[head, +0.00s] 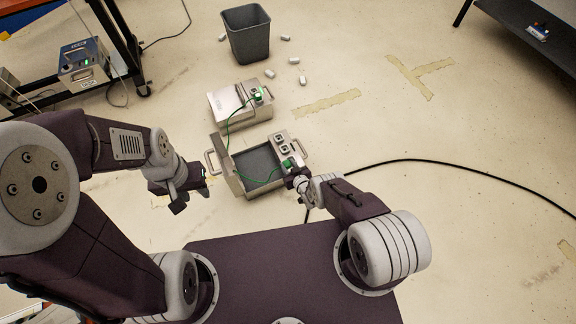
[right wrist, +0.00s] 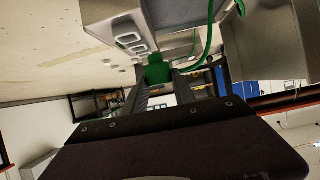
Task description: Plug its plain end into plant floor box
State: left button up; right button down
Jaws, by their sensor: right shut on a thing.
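A near metal floor box (head: 234,181) stands open with a grey hollow and a panel of sockets (head: 282,141) at its right. A green plug (head: 289,163) on a green cord (head: 235,120) is at this panel. My right gripper (head: 294,174) is shut on that plug. The right wrist view shows the plug (right wrist: 158,70) between the fingertips, close by the socket panel (right wrist: 128,38); I cannot tell whether it is seated. The cord leads to another green plug (head: 257,95) at the far floor box (head: 232,113). My left gripper (head: 193,190) appears open and empty, left of the near box.
A dark bin (head: 246,35) stands behind the boxes, with several small pale pieces (head: 270,74) on the floor. A black cable (head: 440,162) crosses the floor at right. A dark table (head: 530,38) is at upper right.

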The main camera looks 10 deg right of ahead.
jog(key=w+d+b, duration=0.1)
jog(key=w+b, duration=0.9)
jog(key=w, duration=0.2)
jog(key=shift+b, duration=0.3)
jog(key=w+b, duration=0.2)
jog(key=b, duration=0.1)
jog(key=shift+w+d+f+b, duration=0.15)
jog(key=shift+d+f+b, duration=0.05)
jog(key=shift+f+b, duration=0.15)
jog(key=shift+w+r, duration=0.25)
jog(key=shift+r, duration=0.1)
